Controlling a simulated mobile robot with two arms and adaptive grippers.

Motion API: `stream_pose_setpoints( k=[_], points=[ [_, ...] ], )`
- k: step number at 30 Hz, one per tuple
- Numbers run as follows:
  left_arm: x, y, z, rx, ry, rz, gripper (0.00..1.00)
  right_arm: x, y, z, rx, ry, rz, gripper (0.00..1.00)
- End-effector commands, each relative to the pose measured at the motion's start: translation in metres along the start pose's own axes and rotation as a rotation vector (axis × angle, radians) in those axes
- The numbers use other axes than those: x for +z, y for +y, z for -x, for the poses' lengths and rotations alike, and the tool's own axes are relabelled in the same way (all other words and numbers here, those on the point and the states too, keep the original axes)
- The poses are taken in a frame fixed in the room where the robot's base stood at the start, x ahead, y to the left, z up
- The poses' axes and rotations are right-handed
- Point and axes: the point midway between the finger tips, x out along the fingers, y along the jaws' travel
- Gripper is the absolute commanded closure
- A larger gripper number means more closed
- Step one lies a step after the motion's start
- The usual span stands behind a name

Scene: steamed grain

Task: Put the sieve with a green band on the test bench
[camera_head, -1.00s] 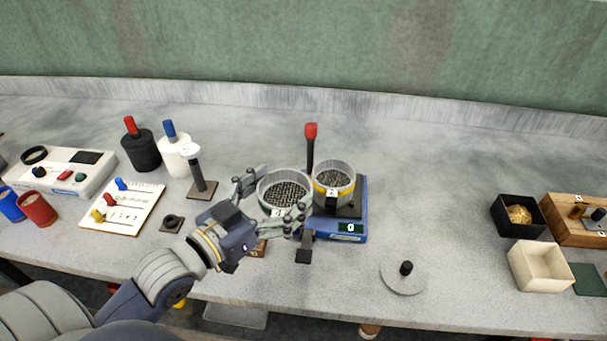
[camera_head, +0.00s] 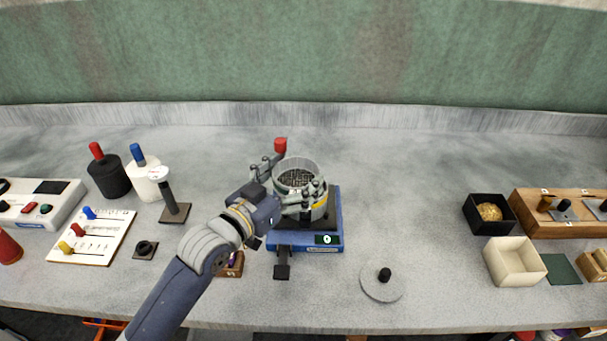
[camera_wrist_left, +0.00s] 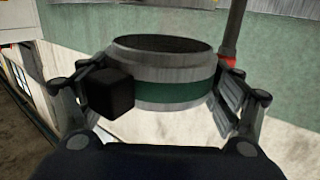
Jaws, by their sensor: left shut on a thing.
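The sieve with a green band (camera_wrist_left: 150,92) is between the fingers of my left gripper (camera_head: 294,174), which is shut on it. In the head view this grey mesh-bottomed sieve (camera_head: 298,166) appears over the blue bench device, overlapping a sieve with a yellow band (camera_head: 321,204). The fingers hide most of its band there, and I cannot tell whether the two sieves touch. In the left wrist view the green band faces me and the sieve looks roughly upright. My right gripper is not in view.
The blue device (camera_head: 302,248) has a display and a red-topped post (camera_head: 280,146) behind the sieves. A grey disc lid (camera_head: 382,289) lies to the right on the test bench (camera_head: 410,190). Boxes stand farther right, bottles and a panel at left. The bench between is clear.

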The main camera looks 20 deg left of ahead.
Motion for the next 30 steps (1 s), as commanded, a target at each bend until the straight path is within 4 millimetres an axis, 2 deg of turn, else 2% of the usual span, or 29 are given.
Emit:
stream_pose_setpoints(
  k=[1, 7, 10, 13, 16, 25, 26, 27, 30],
  points=[
    [-0.002, 0.0, -0.009, 0.0, 0.003, 0.002, 0.77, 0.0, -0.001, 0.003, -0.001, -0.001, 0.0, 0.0],
    [0.0, -0.001, -0.025, 0.0, 0.002, 0.0, 0.77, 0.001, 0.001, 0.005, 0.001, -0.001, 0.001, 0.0],
    [-0.001, -0.001, -0.04, 0.001, 0.002, 0.001, 0.77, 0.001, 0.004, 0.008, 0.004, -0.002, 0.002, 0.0],
    [0.021, -0.001, -0.04, 0.0, -0.006, 0.001, 0.77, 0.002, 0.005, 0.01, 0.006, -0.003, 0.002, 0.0],
    [0.027, -0.001, -0.04, 0.001, -0.004, 0.001, 0.77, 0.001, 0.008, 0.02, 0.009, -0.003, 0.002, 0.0],
    [0.036, -0.001, -0.04, 0.001, -0.006, 0.0, 0.77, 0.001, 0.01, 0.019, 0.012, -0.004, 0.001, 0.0],
    [0.037, -0.001, -0.04, 0.001, -0.007, 0.0, 0.1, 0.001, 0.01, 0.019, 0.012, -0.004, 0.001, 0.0],
    [0.036, -0.001, -0.04, 0.001, -0.006, 0.0, 0.01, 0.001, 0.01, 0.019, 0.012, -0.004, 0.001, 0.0],
    [0.035, -0.001, -0.04, 0.001, -0.004, 0.0, 0.0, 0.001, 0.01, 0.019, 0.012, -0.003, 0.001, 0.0]
  ],
)
